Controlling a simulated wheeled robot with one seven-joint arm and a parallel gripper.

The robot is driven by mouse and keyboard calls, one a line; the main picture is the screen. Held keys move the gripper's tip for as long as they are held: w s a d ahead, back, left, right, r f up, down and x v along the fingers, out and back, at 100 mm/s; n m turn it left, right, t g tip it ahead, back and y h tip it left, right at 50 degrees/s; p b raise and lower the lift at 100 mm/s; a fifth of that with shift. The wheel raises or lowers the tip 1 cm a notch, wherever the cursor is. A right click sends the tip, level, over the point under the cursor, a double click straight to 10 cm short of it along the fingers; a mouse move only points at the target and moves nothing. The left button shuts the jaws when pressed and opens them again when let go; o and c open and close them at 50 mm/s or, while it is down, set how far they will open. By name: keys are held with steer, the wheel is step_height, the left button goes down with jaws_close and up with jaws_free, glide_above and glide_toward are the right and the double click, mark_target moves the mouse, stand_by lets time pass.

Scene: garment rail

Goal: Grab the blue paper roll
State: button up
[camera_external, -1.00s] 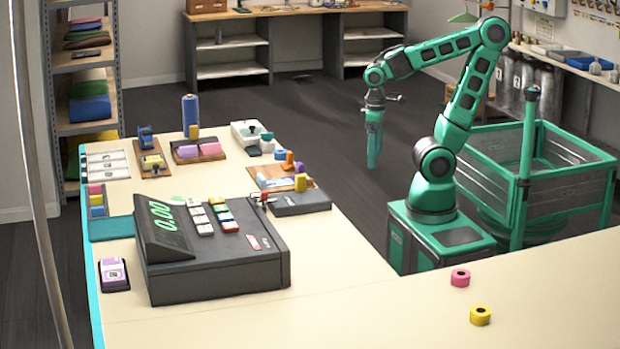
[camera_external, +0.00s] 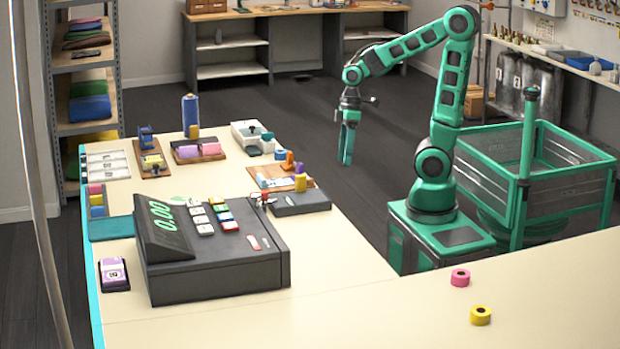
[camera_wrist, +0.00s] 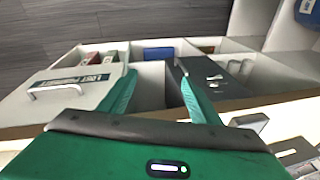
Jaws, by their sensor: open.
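A tall blue roll (camera_external: 190,115) stands upright at the far end of the counter; it looks like the blue paper roll. A smaller pale blue roll-like piece (camera_external: 262,181) lies on a wooden board. My gripper (camera_external: 347,158) points down over the floor, right of the counter and well apart from both. In the wrist view, my gripper's fingers (camera_wrist: 160,92) are spread with nothing held between them. I cannot tell whether the blue roll shows in the wrist view.
A dark cash register (camera_external: 215,250) fills the near counter. Pink (camera_external: 460,277) and yellow (camera_external: 480,315) rolls lie on the front counter. A green-framed bin (camera_external: 565,165) stands right. In the wrist view are open compartments and a box labelled "LOST PROPERTY" (camera_wrist: 70,100).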

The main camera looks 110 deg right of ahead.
steer(key=w+d+n+t+y, duration=0.2)
steer(key=w+d+n+t, duration=0.2)
steer(key=w+d, duration=0.35)
steer(key=n+t+y, duration=0.1)
steer(key=n+t, duration=0.2)
steer(key=t, duration=0.2)
glide_toward(282, 151)
steer(key=x, duration=0.8)
steer(key=shift+w+f, duration=0.25)
steer(key=shift+w, duration=0.05)
steer(key=c, duration=1.1)
